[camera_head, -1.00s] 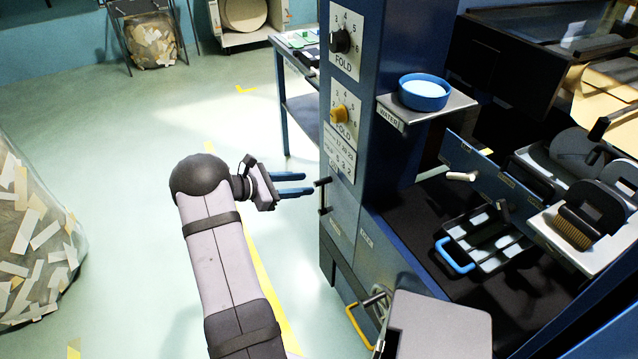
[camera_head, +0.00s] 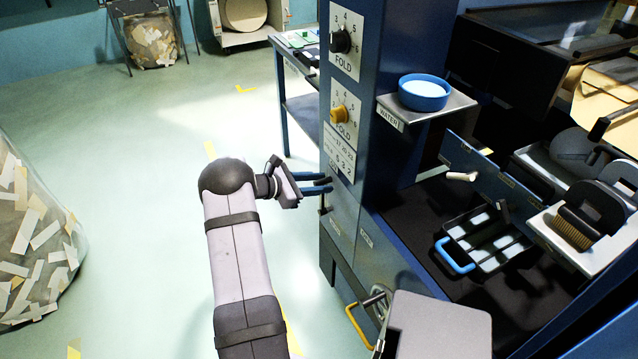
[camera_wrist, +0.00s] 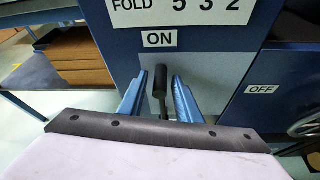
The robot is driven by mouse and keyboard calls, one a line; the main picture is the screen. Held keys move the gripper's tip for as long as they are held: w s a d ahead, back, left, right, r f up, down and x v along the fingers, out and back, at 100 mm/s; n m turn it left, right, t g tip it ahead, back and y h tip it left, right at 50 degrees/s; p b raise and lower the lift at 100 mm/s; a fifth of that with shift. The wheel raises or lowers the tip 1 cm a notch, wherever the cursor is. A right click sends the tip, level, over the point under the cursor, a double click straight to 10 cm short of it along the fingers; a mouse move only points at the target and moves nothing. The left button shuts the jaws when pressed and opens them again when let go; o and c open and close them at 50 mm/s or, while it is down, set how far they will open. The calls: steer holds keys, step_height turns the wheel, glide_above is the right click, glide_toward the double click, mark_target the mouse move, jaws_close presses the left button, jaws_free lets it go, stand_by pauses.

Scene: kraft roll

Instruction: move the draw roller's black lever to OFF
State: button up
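The black lever (camera_wrist: 160,82) stands upright on a grey panel of the blue machine in the wrist view, its tip just below the ON label (camera_wrist: 160,39). The OFF label (camera_wrist: 262,89) is to its right, past a panel seam. My gripper (camera_wrist: 158,92) is open, with one blue finger on each side of the lever and visible gaps between. In the head view my gripper (camera_head: 327,183) reaches right to the machine's left face; the lever is mostly hidden there by the fingers. Whether a finger touches it cannot be told.
A blue bowl (camera_head: 424,92) stands on a shelf to the right. A yellow handle (camera_head: 359,325) is below.

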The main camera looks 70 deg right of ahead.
jaws_close()
